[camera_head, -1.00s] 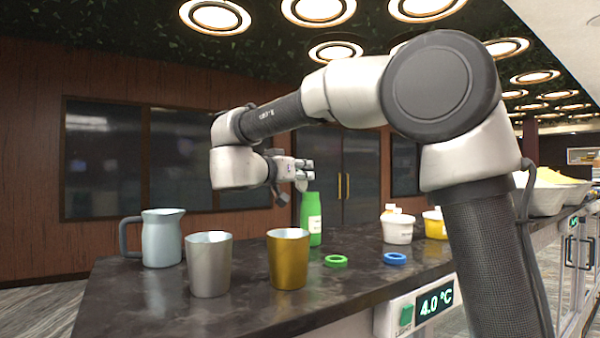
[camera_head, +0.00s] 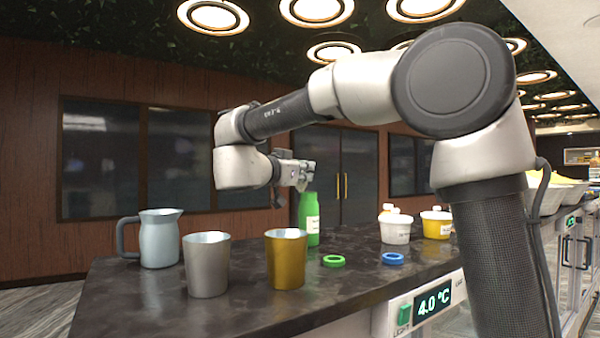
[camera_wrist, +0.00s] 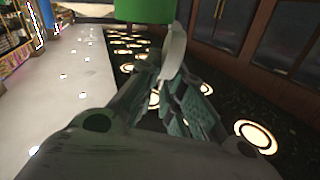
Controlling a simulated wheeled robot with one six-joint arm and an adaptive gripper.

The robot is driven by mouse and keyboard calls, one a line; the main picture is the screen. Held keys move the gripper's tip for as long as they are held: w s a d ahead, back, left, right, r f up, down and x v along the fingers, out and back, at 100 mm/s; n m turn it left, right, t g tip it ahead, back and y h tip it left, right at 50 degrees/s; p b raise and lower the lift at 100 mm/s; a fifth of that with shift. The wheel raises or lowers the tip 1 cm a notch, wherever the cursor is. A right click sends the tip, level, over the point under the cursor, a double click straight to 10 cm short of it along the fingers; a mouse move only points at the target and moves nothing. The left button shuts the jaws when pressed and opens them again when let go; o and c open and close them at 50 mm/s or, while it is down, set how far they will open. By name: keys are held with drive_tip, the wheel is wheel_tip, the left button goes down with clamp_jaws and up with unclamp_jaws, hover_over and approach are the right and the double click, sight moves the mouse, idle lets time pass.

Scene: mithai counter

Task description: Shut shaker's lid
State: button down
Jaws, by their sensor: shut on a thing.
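The green shaker (camera_head: 309,219), a bottle with a white label, stands upright on the dark counter behind the gold cup. My gripper (camera_head: 305,184) is at its top and hides its lid in the head view. In the wrist view, the shaker's green body (camera_wrist: 146,10) is at the top edge. My gripper (camera_wrist: 172,75) also shows there, its fingers close together around a thin pale piece (camera_wrist: 174,50), which seems to be the shaker's lid. How far the lid is open cannot be told.
A jug (camera_head: 160,238), a silver cup (camera_head: 207,265) and a gold cup (camera_head: 286,260) stand left and in front. A green ring (camera_head: 333,261), a blue ring (camera_head: 392,259), a white tub (camera_head: 396,229) and a yellow tub (camera_head: 437,224) are to the right.

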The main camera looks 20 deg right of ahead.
drive_tip(key=m, duration=0.1)
drive_tip(key=s+d+m, duration=0.1)
drive_tip(key=m, duration=0.2)
drive_tip(key=shift+s+d+f+m, duration=0.2)
drive_tip(key=shift+s+f+m, duration=0.1)
drive_tip(key=shift+f, duration=0.05)
drive_tip(key=shift+s+d+f+m, duration=0.2)
drive_tip(key=shift+f+m, duration=0.05)
drive_tip(key=shift+m, duration=0.6)
drive_tip(key=shift+s+d+f+m, duration=0.2)
drive_tip(key=shift+f+m, duration=0.1)
drive_tip(key=shift+m, duration=0.5)
drive_tip(key=shift+s+d+f+m, duration=0.15)
drive_tip(key=shift+s+f+m, duration=0.1)
drive_tip(key=shift+m, duration=0.6)
drive_tip(key=c, duration=1.7)
unclamp_jaws()
drive_tip(key=shift+f, duration=0.1)
